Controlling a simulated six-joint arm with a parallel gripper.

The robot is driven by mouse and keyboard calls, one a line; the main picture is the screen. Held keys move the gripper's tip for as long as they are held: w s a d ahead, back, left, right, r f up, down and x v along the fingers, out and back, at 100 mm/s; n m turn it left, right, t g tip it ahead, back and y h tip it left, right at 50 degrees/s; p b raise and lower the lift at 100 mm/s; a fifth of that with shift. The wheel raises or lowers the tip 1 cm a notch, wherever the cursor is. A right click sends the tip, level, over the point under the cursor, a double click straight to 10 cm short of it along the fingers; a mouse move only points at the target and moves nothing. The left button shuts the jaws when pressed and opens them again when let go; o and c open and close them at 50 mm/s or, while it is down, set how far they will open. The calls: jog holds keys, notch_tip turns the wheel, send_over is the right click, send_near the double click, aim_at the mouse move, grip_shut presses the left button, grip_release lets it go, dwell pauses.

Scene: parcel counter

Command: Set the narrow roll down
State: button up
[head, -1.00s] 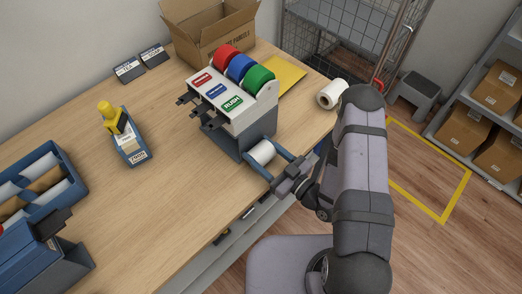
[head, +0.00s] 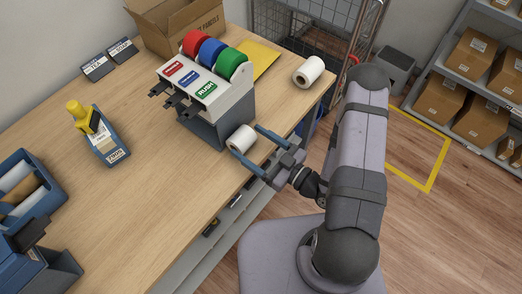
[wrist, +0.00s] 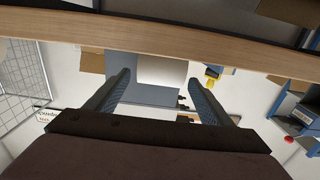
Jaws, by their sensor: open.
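The narrow roll (head: 241,138), small and white, lies on the counter close to the front edge, beside the grey base of the label dispenser (head: 205,95). My gripper (head: 255,142) is open, with its two blue-grey fingers spread on either side of the roll near the fingertips. In the head view there seems to be a gap between roll and fingers. In the wrist view, a pale block (wrist: 162,70), likely the roll, shows between the open fingers (wrist: 158,85). The roll's underside is hidden.
A bigger white roll (head: 309,71) lies at the counter's right end, by a yellow envelope (head: 262,60). A blue holder (head: 108,143) with a yellow-topped bottle stands left. The wooden counter (head: 150,190) is clear in front. Its edge crosses the wrist view.

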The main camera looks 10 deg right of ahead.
aim_at(248, 141)
jog(key=shift+b+v, duration=0.5)
jog(key=shift+v, duration=1.2)
